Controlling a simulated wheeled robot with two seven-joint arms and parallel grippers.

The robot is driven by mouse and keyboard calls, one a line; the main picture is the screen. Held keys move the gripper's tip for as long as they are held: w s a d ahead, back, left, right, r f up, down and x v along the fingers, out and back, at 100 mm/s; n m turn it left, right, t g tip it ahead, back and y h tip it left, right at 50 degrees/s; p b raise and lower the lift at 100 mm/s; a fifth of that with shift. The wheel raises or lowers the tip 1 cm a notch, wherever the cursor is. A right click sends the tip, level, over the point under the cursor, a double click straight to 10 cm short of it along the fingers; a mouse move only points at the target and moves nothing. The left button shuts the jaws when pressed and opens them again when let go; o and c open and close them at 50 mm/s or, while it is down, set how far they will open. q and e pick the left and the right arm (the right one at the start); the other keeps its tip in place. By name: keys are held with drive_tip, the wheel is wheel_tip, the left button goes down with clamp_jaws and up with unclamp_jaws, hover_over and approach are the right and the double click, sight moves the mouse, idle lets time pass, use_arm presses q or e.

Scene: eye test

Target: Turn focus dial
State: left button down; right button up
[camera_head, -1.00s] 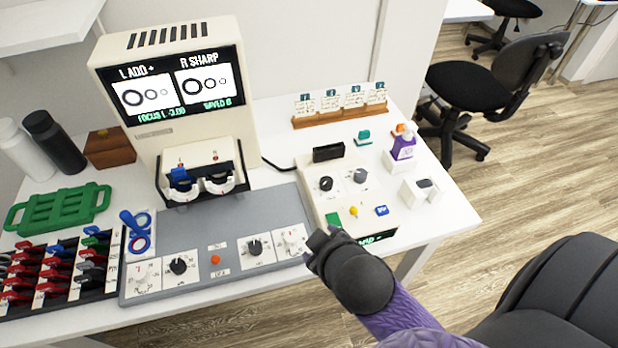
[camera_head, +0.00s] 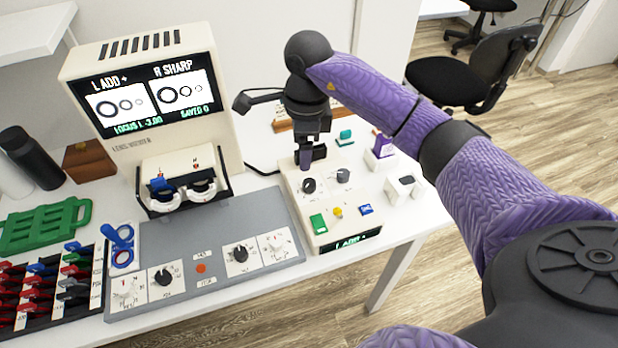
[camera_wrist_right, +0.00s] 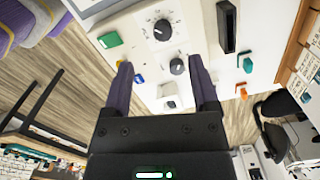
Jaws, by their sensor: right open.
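The cream control box (camera_head: 322,239) stands right of the grey panel. It has a left black dial (camera_head: 309,185) and a right dark dial (camera_head: 343,175); I cannot read which is focus. My right gripper (camera_head: 305,163) points down over the box's back, just behind the left dial. In the wrist view my open, empty right gripper (camera_wrist_right: 163,70) has the right dial (camera_wrist_right: 178,66) between its fingers in the picture, with the left dial (camera_wrist_right: 162,29) beyond them. I see no contact. The screen (camera_head: 150,95) shows a focus line. My left gripper is not in view.
A grey panel (camera_head: 205,240) with several dials lies left.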

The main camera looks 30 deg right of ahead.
sight(309, 182)
drive_tip(key=shift+h, duration=0.3)
drive_tip(key=f+b, duration=0.1)
drive_tip(key=f, duration=0.2)
drive_tip(key=f+b, duration=0.1)
drive_tip(key=f, duration=0.2)
drive_tip(key=d+f, duration=0.1)
drive_tip(key=f, duration=0.2)
drive_tip(key=shift+s+f+b, duration=0.1)
drive_tip(key=shift+s+b, duration=0.05)
drive_tip(key=shift+b, duration=0.25)
drive_tip(key=shift+f, duration=0.2)
drive_tip(key=c, duration=0.8)
clamp_jaws()
drive_tip(key=shift+r+m+p, duration=0.15)
drive_tip(key=shift+m+p, duration=0.2)
drive_tip(key=shift+m, duration=0.25)
drive_tip(key=shift+r+m+p, duration=0.1)
drive_tip(key=shift+m+p, duration=0.25)
drive_tip(key=shift+m, duration=1.25)
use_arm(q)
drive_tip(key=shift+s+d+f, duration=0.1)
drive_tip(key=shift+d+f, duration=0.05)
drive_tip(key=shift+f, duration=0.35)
use_arm(e)
drive_tip(key=shift+f, duration=0.25)
